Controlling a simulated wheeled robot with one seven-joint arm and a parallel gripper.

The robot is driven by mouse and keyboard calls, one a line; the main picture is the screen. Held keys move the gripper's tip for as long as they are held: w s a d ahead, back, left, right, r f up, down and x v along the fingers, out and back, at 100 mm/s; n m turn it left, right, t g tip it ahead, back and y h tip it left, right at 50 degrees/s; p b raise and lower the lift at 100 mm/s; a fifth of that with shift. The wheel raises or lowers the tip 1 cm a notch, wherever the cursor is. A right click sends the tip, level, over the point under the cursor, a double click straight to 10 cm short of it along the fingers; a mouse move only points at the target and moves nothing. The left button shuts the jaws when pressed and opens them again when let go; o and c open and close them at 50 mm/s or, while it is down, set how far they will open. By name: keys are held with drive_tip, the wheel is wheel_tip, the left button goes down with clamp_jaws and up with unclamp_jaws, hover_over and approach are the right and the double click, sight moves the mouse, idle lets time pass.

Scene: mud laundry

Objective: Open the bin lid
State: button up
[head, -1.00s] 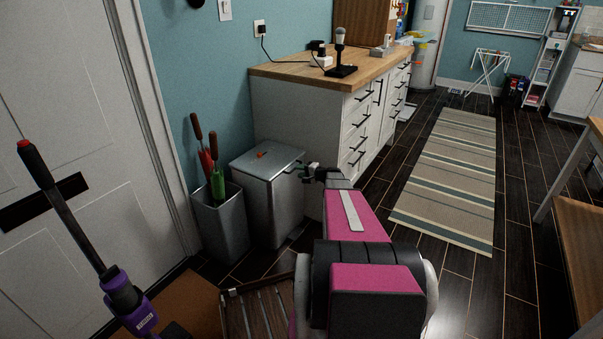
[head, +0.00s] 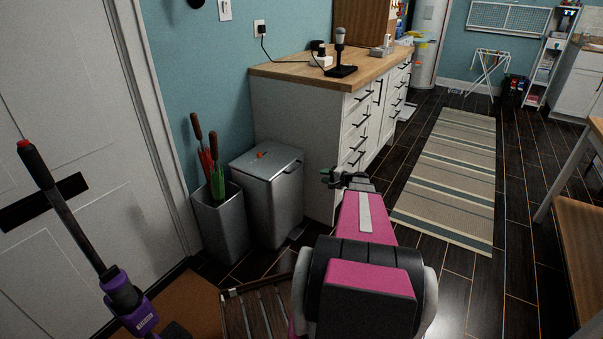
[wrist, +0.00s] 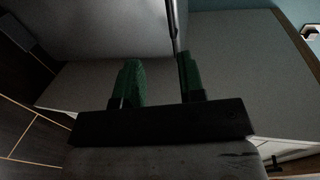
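The bin (head: 270,205) is a grey metal box standing on the floor by the wall in the head view. Its flat lid (head: 275,162) looks shut, with a small orange object (head: 261,154) on top. My gripper (head: 327,176) is to the right of the bin, apart from the lid's right edge, in front of the white cabinet's end. In the wrist view my gripper's two green fingers (wrist: 162,78) stand apart, with no object clearly held between them. Pale grey surfaces fill the view beyond them; I cannot tell for sure which belong to the bin.
A grey holder (head: 220,225) with red and green umbrellas stands just left of the bin. The white cabinet (head: 300,120) with a wooden top is behind and right. A purple vacuum (head: 125,295) and a slatted wooden piece (head: 258,312) are in front. The striped rug (head: 450,180) lies clear at right.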

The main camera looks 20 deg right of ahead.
drive_tip(key=shift+v, duration=0.95)
